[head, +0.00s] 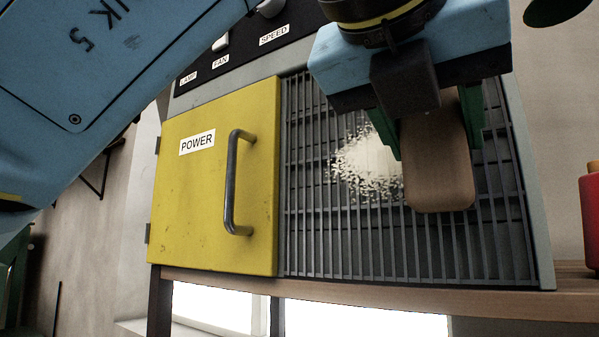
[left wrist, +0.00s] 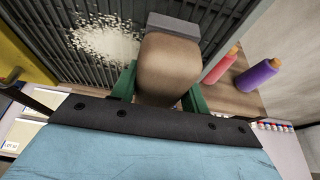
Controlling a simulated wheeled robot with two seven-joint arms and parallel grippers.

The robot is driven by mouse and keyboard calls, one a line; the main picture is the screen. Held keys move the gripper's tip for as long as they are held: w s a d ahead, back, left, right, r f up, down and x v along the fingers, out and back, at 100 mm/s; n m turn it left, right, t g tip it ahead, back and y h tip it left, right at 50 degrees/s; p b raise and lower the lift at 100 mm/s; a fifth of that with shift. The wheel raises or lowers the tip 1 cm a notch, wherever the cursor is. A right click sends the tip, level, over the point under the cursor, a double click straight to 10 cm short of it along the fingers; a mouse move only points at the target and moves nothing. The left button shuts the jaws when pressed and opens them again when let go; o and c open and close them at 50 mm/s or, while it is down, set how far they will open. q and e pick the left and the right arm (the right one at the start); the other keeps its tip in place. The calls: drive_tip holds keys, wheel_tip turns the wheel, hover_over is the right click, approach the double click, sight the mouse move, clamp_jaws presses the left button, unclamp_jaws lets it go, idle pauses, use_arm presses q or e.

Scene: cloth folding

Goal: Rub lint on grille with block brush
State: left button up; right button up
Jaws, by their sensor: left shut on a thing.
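The grille (head: 330,235) is a dark grey slatted panel on the machine's front, right of the yellow door. Pale lint (head: 355,168) is spread in a patch on its upper middle; the patch also shows at upper left in the left wrist view (left wrist: 105,38). My left gripper (head: 427,130) is shut on the block brush (head: 438,175), a brown wooden block between green fingers. In the left wrist view the brush (left wrist: 168,68) has a grey pad at its far end, toward the grille. The brush is right of most of the lint. Whether it touches the grille is unclear.
The yellow door (head: 195,215) labelled POWER has a dark protruding handle (head: 232,185). A switch panel (head: 240,48) is above.

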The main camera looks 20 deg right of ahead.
use_arm(q)
drive_tip(key=shift+w+a+b, duration=0.25)
drive_tip(key=shift+w+a, duration=0.8)
drive_tip(key=shift+w, duration=0.3)
drive_tip(key=shift+w+a+b, duration=0.25)
drive_tip(key=shift+w+a, duration=0.75)
drive_tip(key=shift+w, duration=0.3)
drive_tip(key=shift+w+a, duration=1)
drive_tip(key=shift+w, duration=0.25)
drive_tip(key=shift+w+a, duration=0.95)
drive_tip(key=shift+w, duration=0.25)
drive_tip(key=shift+r+p, duration=0.7)
drive_tip(key=shift+r, duration=0.1)
drive_tip(key=shift+s+d+f, duration=0.1)
drive_tip(key=shift+s+d, duration=0.35)
drive_tip(key=shift+s, duration=0.1)
drive_tip(key=shift+s+d+b, duration=0.4)
drive_tip(key=shift+s+d, duration=0.75)
drive_tip(key=shift+s, duration=0.3)
drive_tip(key=shift+s+d, duration=0.9)
drive_tip(key=shift+s, duration=0.3)
drive_tip(key=shift+s+d, duration=0.95)
drive_tip(key=shift+s, duration=0.2)
drive_tip(key=shift+s+d, duration=0.9)
drive_tip(key=shift+s, duration=0.3)
